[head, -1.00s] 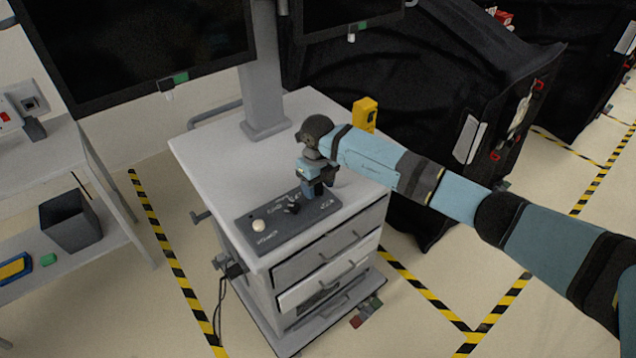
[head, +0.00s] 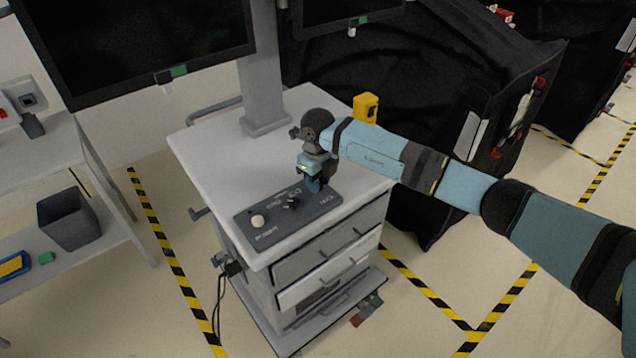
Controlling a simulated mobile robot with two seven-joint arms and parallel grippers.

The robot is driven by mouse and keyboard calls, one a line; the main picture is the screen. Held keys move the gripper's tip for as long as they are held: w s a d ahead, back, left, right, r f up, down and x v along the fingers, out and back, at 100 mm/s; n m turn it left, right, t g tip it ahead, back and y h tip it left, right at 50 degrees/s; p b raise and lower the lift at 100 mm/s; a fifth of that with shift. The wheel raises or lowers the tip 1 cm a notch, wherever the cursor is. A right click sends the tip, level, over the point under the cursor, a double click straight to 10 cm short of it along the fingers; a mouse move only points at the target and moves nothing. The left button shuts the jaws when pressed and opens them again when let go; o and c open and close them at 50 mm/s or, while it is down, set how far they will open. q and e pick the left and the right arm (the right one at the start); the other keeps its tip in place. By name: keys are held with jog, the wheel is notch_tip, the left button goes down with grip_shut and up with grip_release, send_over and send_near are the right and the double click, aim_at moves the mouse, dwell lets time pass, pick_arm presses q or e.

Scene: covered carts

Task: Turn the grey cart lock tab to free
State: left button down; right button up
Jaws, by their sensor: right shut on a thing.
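A dark grey control panel (head: 272,230) lies on the front of the white drawer cart's top. It carries a pale round knob (head: 258,221) at its left and a small black knob (head: 292,202) near its middle. My right gripper (head: 315,185) points down over the panel's right part and is shut at its surface. The lock tab is hidden by the fingers, so its angle cannot be read. The panel's lettering is too small to read. My left gripper is not in view.
The drawer cart (head: 215,165) carries a post with a dark monitor (head: 130,45). A yellow box (head: 365,107) stands at its back right corner. Black covered carts (head: 440,90) stand behind. A shelf with a grey bin (head: 70,218) is at the left.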

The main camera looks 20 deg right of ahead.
jog(key=n+b, duration=0.6)
jog(key=n, duration=0.1)
jog(key=shift+f+b, duration=0.2)
jog(key=shift+b, duration=0.2)
jog(key=n+b, duration=0.3)
jog(key=n, duration=0.1)
jog(key=shift+n+b, duration=0.3)
jog(key=shift+b, duration=0.1)
jog(key=shift+r+n+b, duration=0.1)
jog(key=shift+n+b, duration=0.7)
jog(key=shift+n, duration=0.4)
jog(key=shift+r+n+b, duration=0.1)
jog(key=shift+n+b, duration=0.35)
jog(key=shift+n, duration=0.35)
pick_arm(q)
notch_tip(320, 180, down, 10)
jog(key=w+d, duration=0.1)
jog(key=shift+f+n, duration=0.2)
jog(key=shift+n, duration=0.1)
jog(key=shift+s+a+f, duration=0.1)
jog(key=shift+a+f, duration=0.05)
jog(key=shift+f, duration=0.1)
pick_arm(e)
jog(key=shift+n, duration=0.4)
jog(key=o, duration=0.9)
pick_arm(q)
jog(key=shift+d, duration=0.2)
